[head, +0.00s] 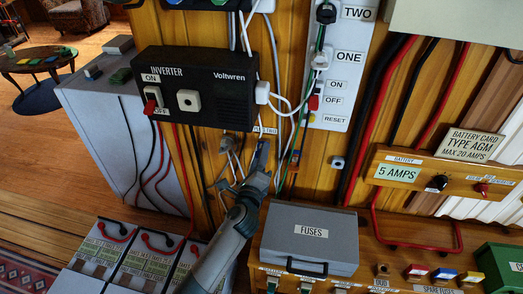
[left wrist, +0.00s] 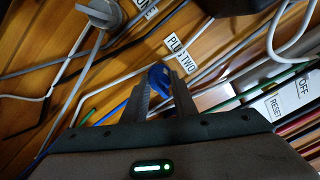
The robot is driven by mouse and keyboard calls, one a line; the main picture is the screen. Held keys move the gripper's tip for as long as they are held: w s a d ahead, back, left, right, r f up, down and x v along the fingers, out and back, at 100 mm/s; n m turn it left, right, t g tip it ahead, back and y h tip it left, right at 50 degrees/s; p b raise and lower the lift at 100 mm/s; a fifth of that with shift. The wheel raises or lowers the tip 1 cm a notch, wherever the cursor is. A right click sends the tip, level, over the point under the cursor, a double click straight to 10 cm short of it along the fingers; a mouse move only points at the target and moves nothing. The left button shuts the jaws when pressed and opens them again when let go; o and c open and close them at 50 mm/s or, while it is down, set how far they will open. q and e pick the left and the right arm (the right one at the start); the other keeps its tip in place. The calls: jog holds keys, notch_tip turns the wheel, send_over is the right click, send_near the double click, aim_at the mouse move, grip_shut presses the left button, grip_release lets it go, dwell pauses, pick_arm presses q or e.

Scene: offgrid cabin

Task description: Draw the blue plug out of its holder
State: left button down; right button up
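The blue plug (left wrist: 158,76) shows in the left wrist view between the tips of my left gripper (left wrist: 161,78). It fills the gap between the two fingers, which look closed on its sides. A label reading PLUG TWO (left wrist: 186,46) is on the wood wall just beyond it. The holder itself is mostly hidden behind the plug and fingers. In the head view my left gripper (head: 260,155) reaches up to the wall below the inverter, and the plug is hard to make out there. My right gripper is in neither view.
The black inverter (head: 195,88) hangs just above, with a white switch panel (head: 334,75) to its right. Several loose cables run around the gripper. A grey plug (left wrist: 100,14) hangs at upper left in the wrist view. The grey fuse box (head: 310,238) stands below right; batteries (head: 145,260) are below left.

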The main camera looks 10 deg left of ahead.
pick_arm(q)
jog(key=shift+s, duration=0.75)
dwell(1.0)
jog(key=shift+s+p, duration=0.4)
jog(key=shift+s, duration=0.75)
